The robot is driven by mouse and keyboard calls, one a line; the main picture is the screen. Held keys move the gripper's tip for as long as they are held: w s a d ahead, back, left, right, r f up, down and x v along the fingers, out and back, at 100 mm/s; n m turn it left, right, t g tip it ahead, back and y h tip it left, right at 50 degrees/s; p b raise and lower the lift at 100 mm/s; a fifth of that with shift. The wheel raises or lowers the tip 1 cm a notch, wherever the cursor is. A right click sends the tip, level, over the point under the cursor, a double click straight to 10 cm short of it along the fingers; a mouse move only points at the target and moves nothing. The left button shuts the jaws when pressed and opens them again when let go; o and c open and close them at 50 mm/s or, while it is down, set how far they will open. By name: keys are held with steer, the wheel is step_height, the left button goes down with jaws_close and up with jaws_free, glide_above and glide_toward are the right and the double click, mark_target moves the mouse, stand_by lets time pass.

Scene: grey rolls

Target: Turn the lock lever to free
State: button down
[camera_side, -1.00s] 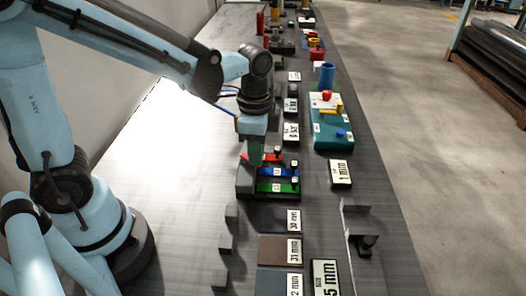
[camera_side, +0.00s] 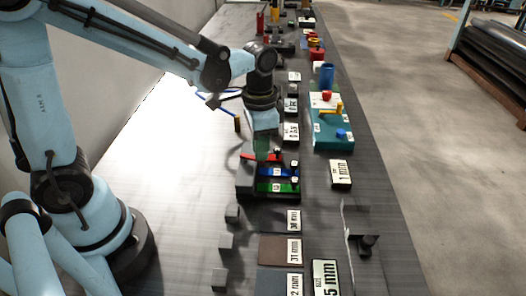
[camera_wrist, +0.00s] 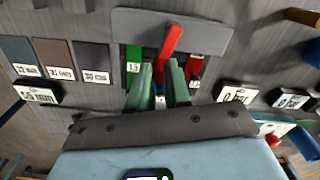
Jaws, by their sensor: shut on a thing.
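A tilted red lever (camera_wrist: 172,40) stands out over a dark block with green, blue and red strips. In the side view this block (camera_side: 246,184) sits mid-bench, and the red lever (camera_side: 247,156) shows partly beside my fingers. My gripper (camera_wrist: 161,72) has green fingers shut on the red lever's near end, which passes down between them. My gripper (camera_side: 262,150) also shows in the side view, low over the back of the block. The fingertips hide the lever's gripped part. Small dark knobs stand at the strips' right ends in the side view.
A "1 mm" label block (camera_side: 341,173) lies nearby. Several grey blocks and size plates lie in front. Bare bench lies to the left.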

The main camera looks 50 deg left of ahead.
steer(key=shift+w+a+n, duration=0.2)
steer(key=shift+w+n, duration=0.05)
steer(key=shift+n, duration=0.5)
steer(key=shift+w+a+n, duration=0.15)
steer(key=shift+w+n, duration=0.05)
steer(key=shift+n, duration=0.55)
steer(key=c, duration=1.1)
jaws_free()
step_height(320, 180, up, 12)
steer(key=shift+r, duration=0.1)
